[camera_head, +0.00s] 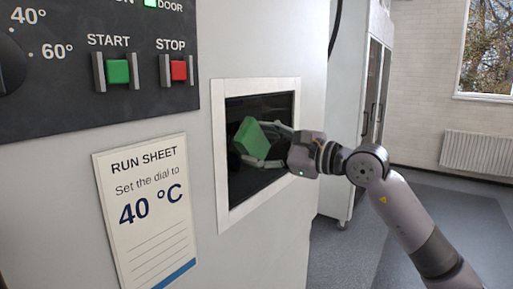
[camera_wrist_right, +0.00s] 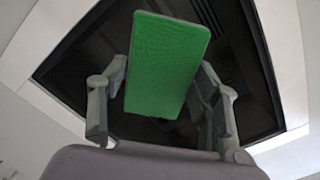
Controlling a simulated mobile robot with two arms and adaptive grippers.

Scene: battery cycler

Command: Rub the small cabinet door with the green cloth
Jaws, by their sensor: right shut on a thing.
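The small cabinet door (camera_head: 275,103) is a dark glass panel in a pale frame, set in the light cabinet front. The green cloth (camera_head: 251,138) is a flat, block-like pad in front of the dark glass. My right gripper (camera_head: 262,140) is shut on it. In the right wrist view the green cloth (camera_wrist_right: 167,62) sits between the two fingers, with the dark panel (camera_wrist_right: 80,70) behind it. I cannot tell whether the cloth touches the glass. My left gripper is not in view.
A control panel with a green START button (camera_head: 118,71) and a red STOP button (camera_head: 179,70) is at the upper left. A run sheet (camera_head: 150,210) reading 40 °C hangs below it. A tall cabinet (camera_head: 372,90) stands behind. The floor at right is clear.

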